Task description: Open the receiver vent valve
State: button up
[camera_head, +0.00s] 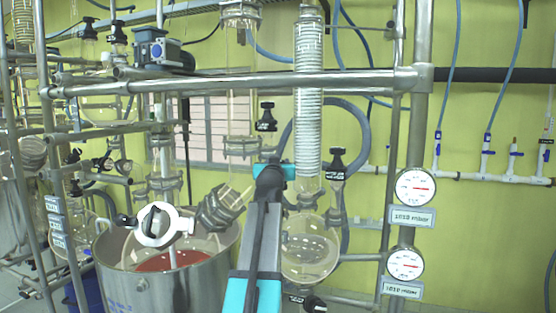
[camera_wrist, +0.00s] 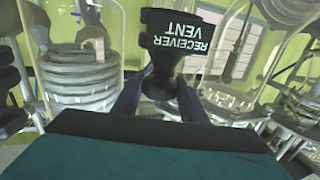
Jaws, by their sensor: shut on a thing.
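The receiver vent valve (camera_wrist: 178,42) shows in the wrist view as a black knob with white lettering that reads RECEIVER VENT, upside down in the picture. My gripper (camera_wrist: 160,92) has its two dark fingers on either side of the narrower part below the knob's wide head, and it is shut on the valve. In the head view my gripper (camera_head: 270,168) is at the end of the teal and black arm, left of the round receiver flask (camera_head: 310,256). There the gripped part of the valve is hidden by the gripper. How far the knob is turned cannot be told.
A coiled glass condenser (camera_head: 308,95) stands just right of my gripper. Black valves (camera_head: 266,117) and (camera_head: 337,160) are close by. A steel vessel (camera_head: 185,285) stands at lower left, and two pressure gauges (camera_head: 416,187) are at right. A metal rail (camera_head: 240,82) crosses above.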

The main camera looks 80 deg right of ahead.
jog(key=shift+a+r+t+p, duration=0.1)
jog(key=shift+t+p, duration=0.2)
jog(key=shift+p, duration=0.2)
jog(key=shift+f+n+b, duration=0.25)
jog(key=shift+n+b, duration=0.05)
jog(key=shift+b, duration=0.1)
jog(key=shift+t, duration=0.5)
jog(key=shift+n+t+b, duration=0.4)
jog(key=shift+n+b, duration=0.1)
jog(key=shift+b, duration=0.1)
jog(key=shift+f+y+b, duration=0.1)
jog(key=shift+y+b, duration=0.2)
jog(key=shift+b, duration=0.05)
jog(key=n+t+b, duration=0.1)
jog(key=b, duration=0.3)
jog(key=shift+t, duration=0.4)
jog(key=o, duration=0.9)
jog(key=shift+r, duration=0.2)
jog(key=shift+c, duration=0.2)
